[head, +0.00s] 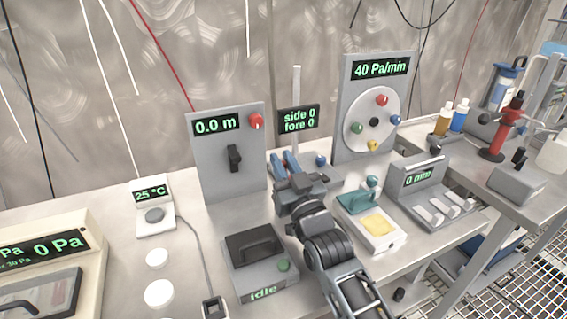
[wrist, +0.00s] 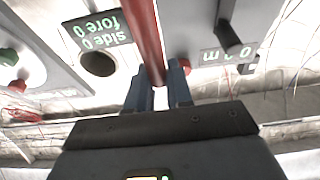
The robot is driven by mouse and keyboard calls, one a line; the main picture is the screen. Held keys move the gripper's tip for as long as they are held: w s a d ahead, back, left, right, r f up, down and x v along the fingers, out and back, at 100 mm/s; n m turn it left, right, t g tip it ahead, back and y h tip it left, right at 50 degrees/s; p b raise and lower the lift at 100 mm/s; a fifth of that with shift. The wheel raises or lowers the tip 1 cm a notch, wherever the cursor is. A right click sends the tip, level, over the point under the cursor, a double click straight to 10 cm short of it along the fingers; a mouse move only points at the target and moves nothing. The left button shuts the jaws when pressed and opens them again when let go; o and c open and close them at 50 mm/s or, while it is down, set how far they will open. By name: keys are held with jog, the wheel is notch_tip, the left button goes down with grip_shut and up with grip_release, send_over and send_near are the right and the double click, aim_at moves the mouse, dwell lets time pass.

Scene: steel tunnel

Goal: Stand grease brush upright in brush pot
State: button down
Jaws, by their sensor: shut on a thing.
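My gripper (wrist: 166,72) is shut on a red rod (wrist: 147,40), which I take to be the handle of the grease brush. The rod runs from between the blue fingers to the top edge of the wrist view, so its far end is out of sight. In the head view my gripper (head: 284,163) is above the bench, in front of the "side 0 fore 0" display; the brush cannot be made out there. I cannot clearly identify the brush pot in either view.
The "side 0 fore 0" display (head: 299,119) stands between the "0.0 m" panel (head: 228,170) and the "40 Pa/min" panel (head: 373,140). A grey "idle" box (head: 262,262) and a box with a yellow pad (head: 376,226) flank my arm. Bottles stand on the right bench.

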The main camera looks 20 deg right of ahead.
jog(key=shift+f+b, duration=0.35)
jog(key=shift+f, duration=0.1)
jog(key=shift+f, duration=0.15)
jog(key=c, duration=1)
grip_release()
jog(key=shift+r+p, duration=0.35)
jog(key=shift+r, duration=0.2)
jog(key=shift+s+r, duration=0.1)
jog(key=shift+s, duration=0.1)
jog(key=v, duration=0.3)
jog(key=shift+s, duration=0.25)
jog(key=s+b, duration=0.1)
jog(key=s, duration=1)
